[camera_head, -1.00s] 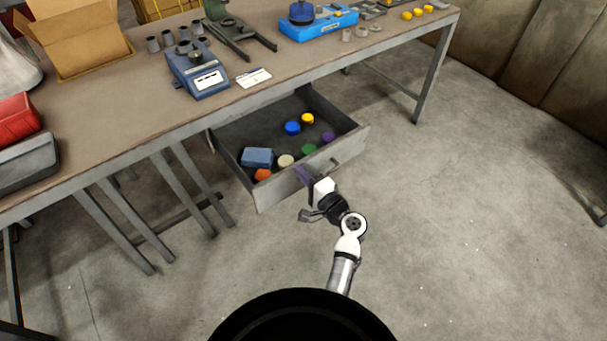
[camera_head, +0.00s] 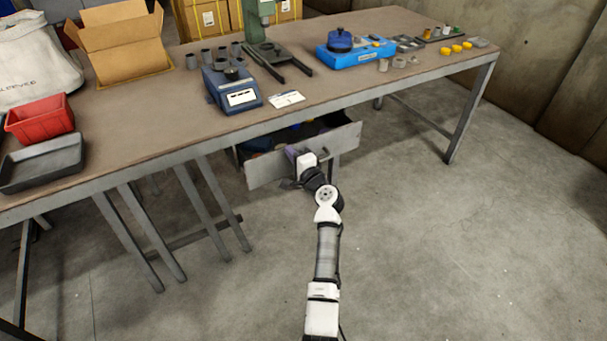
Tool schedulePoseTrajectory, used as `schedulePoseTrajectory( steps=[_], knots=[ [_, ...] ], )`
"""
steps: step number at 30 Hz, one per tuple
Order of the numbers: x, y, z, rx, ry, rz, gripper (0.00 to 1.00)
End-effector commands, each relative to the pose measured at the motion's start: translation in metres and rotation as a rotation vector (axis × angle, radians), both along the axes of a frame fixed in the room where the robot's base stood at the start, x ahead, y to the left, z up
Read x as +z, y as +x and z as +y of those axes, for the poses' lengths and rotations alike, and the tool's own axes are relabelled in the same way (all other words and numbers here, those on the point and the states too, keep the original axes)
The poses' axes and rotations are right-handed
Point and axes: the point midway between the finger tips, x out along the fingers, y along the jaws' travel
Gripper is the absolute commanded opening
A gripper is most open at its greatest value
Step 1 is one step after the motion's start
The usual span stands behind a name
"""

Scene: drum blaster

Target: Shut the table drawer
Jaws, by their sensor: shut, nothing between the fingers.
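The grey table drawer (camera_head: 268,169) sits under the front edge of the worktable (camera_head: 175,120). It is still partly out, with a narrow strip of its inside showing. A few coloured items show dimly inside, mostly hidden by the front panel and the tabletop. The drawer handle (camera_head: 325,157) is on the front panel, right of its middle. My gripper (camera_head: 291,152) is shut and empty at the drawer front, just left of the handle. It appears to touch the panel, but the exact contact is hidden.
On the tabletop stand a blue-grey scale (camera_head: 231,90), a white card (camera_head: 286,99), a blue device (camera_head: 355,52), a green press (camera_head: 268,45), a cardboard box (camera_head: 121,45) and a red bin (camera_head: 40,119). Table legs (camera_head: 468,113) stand on both sides. The floor at the right is clear.

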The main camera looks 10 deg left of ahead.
Motion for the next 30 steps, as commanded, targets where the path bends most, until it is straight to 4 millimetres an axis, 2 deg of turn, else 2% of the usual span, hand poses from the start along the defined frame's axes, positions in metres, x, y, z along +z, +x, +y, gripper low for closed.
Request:
schedulePoseTrajectory(
  steps=[6,12,26,30],
  knots=[
    [-0.002,0.026,0.019,0.001,0.0,0.0,0.0],
    [-0.001,0.036,0.026,0.0,0.001,0.001,0.0],
    [0.0,0.038,0.027,-0.001,0.001,0.001,0.0],
    [-0.001,0.033,0.023,-0.001,0.001,0.002,0.0]
  ],
)
